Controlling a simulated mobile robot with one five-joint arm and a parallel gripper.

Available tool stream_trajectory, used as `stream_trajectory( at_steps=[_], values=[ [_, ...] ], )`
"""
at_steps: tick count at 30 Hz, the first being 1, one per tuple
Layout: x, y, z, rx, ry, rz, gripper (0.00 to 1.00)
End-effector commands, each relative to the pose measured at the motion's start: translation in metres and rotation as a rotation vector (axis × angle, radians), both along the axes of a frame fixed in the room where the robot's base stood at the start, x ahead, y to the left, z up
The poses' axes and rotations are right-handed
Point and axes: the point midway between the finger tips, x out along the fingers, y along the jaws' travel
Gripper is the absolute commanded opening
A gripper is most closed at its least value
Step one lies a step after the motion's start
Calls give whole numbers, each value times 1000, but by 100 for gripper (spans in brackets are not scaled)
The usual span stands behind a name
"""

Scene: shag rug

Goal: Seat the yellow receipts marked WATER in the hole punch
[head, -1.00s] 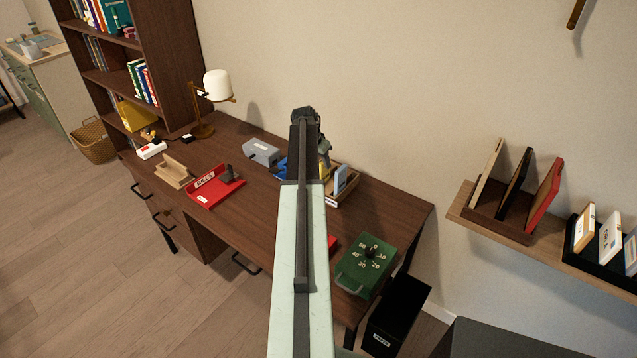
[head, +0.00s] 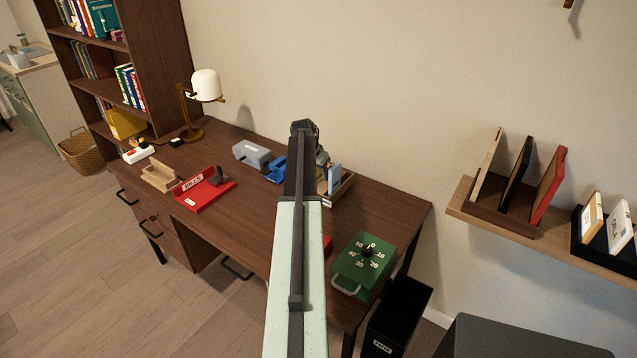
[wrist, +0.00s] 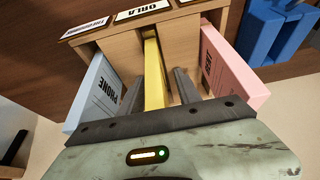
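The yellow receipts (wrist: 153,75) stand upright in a wooden holder (wrist: 185,45) in the wrist view; no WATER mark is readable. My gripper (wrist: 160,88) has one finger on each side of them, with a visible gap on the right, so it looks open. In the head view the fingertips are hidden behind my arm, over the holder (head: 343,190). A grey device (head: 252,154) and a blue object (head: 273,171) stand left of my arm on the desk; I cannot tell for certain which is the hole punch.
Blue PHONE papers (wrist: 95,90) and pink papers (wrist: 228,65) flank the yellow ones closely. The desk between tray and timer is mostly clear.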

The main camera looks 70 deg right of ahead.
Motion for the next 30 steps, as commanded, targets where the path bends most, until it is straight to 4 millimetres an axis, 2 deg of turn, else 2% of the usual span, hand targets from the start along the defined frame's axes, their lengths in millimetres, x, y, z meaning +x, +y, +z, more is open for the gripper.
stream_trajectory(
  at_steps=[4, 5, 6, 9, 20, 26, 30],
  values=[
    [0, 0, 2, 0, 0, 0, 40],
    [0, 0, 2, 0, 0, 0, 34],
    [0, 0, 2, 0, 0, 0, 23],
    [0, 0, 2, 0, 0, 0, 0],
    [-1, 0, 5, 0, 1, -1, 0],
    [-2, 0, 31, 0, 1, -1, 0],
    [-2, 0, 62, 0, 1, -1, 0]
  ],
)
